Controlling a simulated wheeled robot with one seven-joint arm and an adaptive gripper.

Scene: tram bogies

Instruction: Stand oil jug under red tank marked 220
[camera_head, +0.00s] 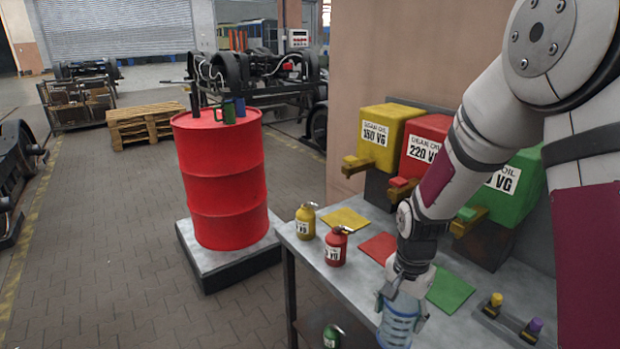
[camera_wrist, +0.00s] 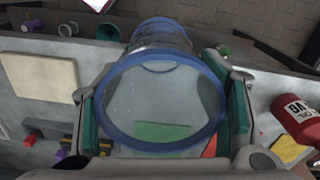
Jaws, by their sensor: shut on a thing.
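The red tank (camera_head: 426,140) marked 220 VG stands at the back of the bench, partly behind my arm. A red mat (camera_head: 379,248) lies on the bench in front of it. The red oil jug (camera_head: 336,247) stands upright on the bench, left of and nearer than that mat, and is not on it. It also shows at the right edge of the wrist view (camera_wrist: 290,122). My gripper (camera_head: 403,302) is shut on a clear, blue-rimmed cylindrical container (camera_wrist: 165,92), held over the front of the bench.
A yellow tank (camera_head: 388,135) and a green tank (camera_head: 512,190) flank the red one. A yellow mat (camera_head: 346,219), a green mat (camera_head: 450,288) and a yellow jug (camera_head: 306,221) are on the bench. A green jug (camera_head: 332,336) is lower down. A red drum (camera_head: 222,175) stands left.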

